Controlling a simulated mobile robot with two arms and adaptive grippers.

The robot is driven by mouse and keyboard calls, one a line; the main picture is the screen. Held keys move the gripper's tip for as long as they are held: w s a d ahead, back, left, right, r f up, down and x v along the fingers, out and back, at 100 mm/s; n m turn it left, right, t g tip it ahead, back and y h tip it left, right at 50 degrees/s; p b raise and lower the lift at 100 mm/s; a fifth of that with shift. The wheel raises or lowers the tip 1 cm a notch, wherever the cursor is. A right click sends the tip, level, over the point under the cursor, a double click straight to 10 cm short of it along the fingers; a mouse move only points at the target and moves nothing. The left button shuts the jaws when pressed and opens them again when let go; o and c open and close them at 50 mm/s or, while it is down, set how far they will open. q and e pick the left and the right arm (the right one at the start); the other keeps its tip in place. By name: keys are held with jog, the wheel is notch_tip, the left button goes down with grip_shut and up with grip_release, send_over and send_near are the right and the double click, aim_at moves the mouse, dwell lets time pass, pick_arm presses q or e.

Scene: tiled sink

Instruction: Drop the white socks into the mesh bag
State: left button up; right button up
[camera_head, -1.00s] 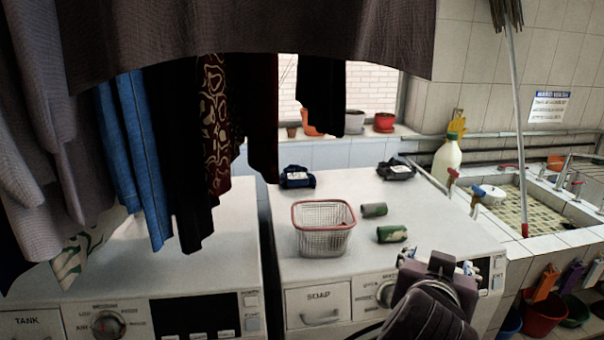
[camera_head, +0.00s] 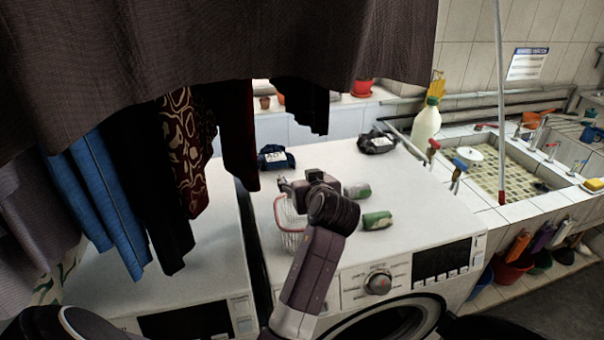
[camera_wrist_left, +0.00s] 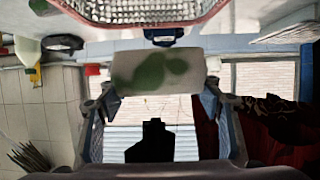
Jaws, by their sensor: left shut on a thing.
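My left gripper (camera_head: 283,186) is over the wire-mesh basket (camera_head: 291,238) with the pinkish-red rim, on the right-hand washing machine. My forearm hides part of the basket. In the left wrist view, which is upside down, the fingers (camera_wrist_left: 160,98) are shut on a white bundle with a green pattern (camera_wrist_left: 157,73), probably the white socks. The mesh basket (camera_wrist_left: 140,10) shows at the top edge, below the bundle in the room. I see no cloth mesh bag apart from this basket. My right gripper is not in view.
Two green-and-grey rolls (camera_head: 376,220) lie right of the basket. A dark blue bundle (camera_head: 276,158) and a black one (camera_head: 377,142) lie behind. A white bottle (camera_head: 426,124) stands near the tiled sink (camera_head: 510,185). Hanging clothes (camera_head: 180,150) crowd the left and top.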

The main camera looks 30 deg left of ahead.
pick_arm(q)
notch_tip(320, 180, down, 6)
jog(key=b, duration=0.4)
jog(key=shift+a, duration=0.25)
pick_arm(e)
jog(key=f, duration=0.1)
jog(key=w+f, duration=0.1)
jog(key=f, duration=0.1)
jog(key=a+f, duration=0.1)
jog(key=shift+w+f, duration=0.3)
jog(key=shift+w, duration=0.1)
